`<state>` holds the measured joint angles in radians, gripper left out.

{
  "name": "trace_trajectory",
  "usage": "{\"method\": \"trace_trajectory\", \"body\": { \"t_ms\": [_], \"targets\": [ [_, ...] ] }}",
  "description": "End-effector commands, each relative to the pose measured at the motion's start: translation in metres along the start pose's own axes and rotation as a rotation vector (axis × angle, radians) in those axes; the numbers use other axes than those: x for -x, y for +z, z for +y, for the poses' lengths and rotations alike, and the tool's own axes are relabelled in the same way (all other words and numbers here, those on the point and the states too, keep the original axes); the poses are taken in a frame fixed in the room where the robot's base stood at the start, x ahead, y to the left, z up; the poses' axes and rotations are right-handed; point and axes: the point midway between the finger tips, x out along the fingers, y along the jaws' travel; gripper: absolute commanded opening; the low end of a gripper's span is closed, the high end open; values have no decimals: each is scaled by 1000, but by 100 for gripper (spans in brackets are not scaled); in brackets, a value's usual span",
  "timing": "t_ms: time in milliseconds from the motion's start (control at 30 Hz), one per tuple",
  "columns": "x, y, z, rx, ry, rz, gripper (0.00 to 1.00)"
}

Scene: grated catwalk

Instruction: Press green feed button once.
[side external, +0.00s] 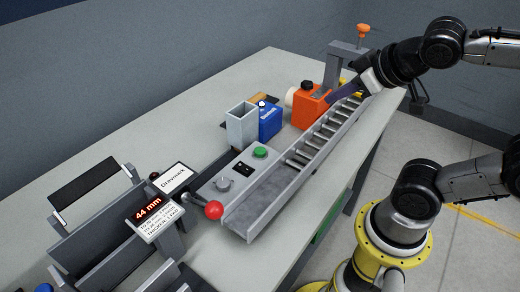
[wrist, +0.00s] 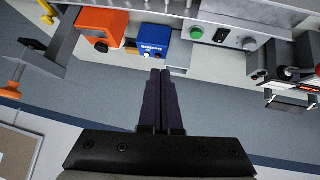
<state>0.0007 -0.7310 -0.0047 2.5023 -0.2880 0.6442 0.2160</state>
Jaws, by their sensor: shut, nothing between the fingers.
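The green button (side external: 260,152) sits on a grey control panel (side external: 238,182), beside a black switch and a grey knob. In the wrist view the green button (wrist: 196,33) is at the top, right of centre. My gripper (side external: 332,98) is shut and empty, over the far part of the table near the orange box, apart from the button. In the wrist view my gripper (wrist: 161,72) shows its two dark fingers together, pointing up the picture towards the blue box.
A roller conveyor (side external: 316,142) runs along the panel. An orange box (side external: 309,106), a blue box (side external: 270,121) and a grey open bin (side external: 241,125) stand behind it. A red ball lever (side external: 214,210) and a 44 mm display (side external: 148,213) are at the near end.

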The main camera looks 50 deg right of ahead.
Motion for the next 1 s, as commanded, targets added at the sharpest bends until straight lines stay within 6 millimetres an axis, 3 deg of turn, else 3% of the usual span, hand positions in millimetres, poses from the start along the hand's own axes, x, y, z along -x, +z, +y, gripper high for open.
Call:
{"method": "trace_trajectory", "body": {
  "t_ms": [233, 500, 667, 833, 1000],
  "targets": [
    [-16, -63, 16, 174, 101, 215, 0],
    [-43, -106, -12, 446, 45, 348, 0],
    [-67, -108, -41, 627, -59, 359, 0],
    [-98, -89, -68, 804, -192, 306, 0],
    [-125, -66, -74, 914, -264, 225, 0]
  ]
}}
